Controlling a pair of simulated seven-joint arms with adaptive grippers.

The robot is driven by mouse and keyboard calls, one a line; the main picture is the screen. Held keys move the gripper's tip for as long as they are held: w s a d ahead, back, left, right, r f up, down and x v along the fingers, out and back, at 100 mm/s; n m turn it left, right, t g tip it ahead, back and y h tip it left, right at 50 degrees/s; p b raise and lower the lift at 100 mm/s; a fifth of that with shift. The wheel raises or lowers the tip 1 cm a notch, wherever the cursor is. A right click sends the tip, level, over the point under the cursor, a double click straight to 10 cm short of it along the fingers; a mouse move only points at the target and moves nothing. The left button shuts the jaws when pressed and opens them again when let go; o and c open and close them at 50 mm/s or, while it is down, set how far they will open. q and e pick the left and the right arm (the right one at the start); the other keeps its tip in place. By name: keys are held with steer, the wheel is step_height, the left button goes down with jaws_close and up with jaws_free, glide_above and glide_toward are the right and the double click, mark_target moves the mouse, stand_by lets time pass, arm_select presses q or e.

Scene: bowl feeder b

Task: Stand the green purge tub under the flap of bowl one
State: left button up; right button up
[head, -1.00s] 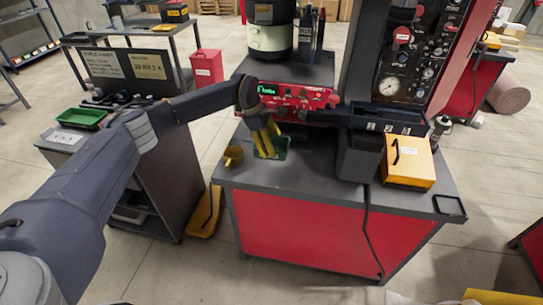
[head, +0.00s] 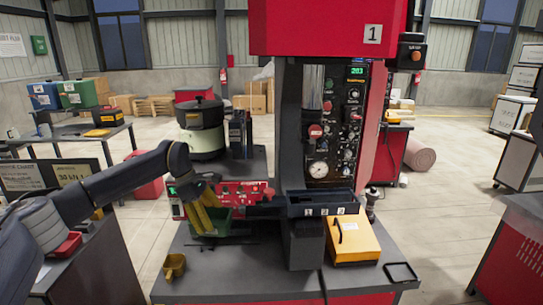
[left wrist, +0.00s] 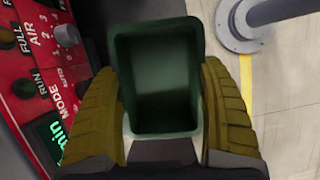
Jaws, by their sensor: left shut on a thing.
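The green purge tub (head: 222,226) is between the yellow fingers of my left gripper (head: 207,222), in front of the red control panel (head: 245,193). In the left wrist view the tub (left wrist: 160,75) is seen into from its open side and looks empty, with a finger along each side. I cannot tell whether its base touches the bench. A round cream-and-black bowl unit (head: 203,128) stands behind, above the panel. I cannot make out a flap or a bowl number on it. My right gripper is not in view.
A yellow cup (head: 174,266) stands on the dark bench (head: 232,280), near its left edge. A dark bin strip (head: 322,203) and a yellow box (head: 353,240) are to the right. The tall machine marked 1 (head: 373,35) rises behind them. The front bench area is partly clear.

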mark_target(216, 236)
arm_select(q)
steer(key=s+m, duration=0.1)
steer(key=s+d+m+g, duration=0.1)
steer(key=m, duration=0.1)
steer(key=s+d+f+m+g, duration=0.1)
steer(key=s, duration=0.1)
steer(key=shift+s+d+m, duration=0.1)
steer(key=shift+d+m, duration=0.15)
steer(key=shift+m, duration=0.15)
steer(key=s+f+m+g+y, duration=0.1)
steer(key=s+f+m+y, duration=0.1)
steer(key=s+m, duration=0.4)
steer(key=s+f+m+g+y, duration=0.1)
steer(key=s+m, duration=0.6)
steer(key=s, duration=0.9)
step_height(216, 236, down, 2)
steer(key=shift+a+f+g+y, duration=0.1)
steer(key=shift+a+g+y, duration=0.15)
steer(key=shift+y, duration=0.45)
steer(key=shift+d, duration=0.2)
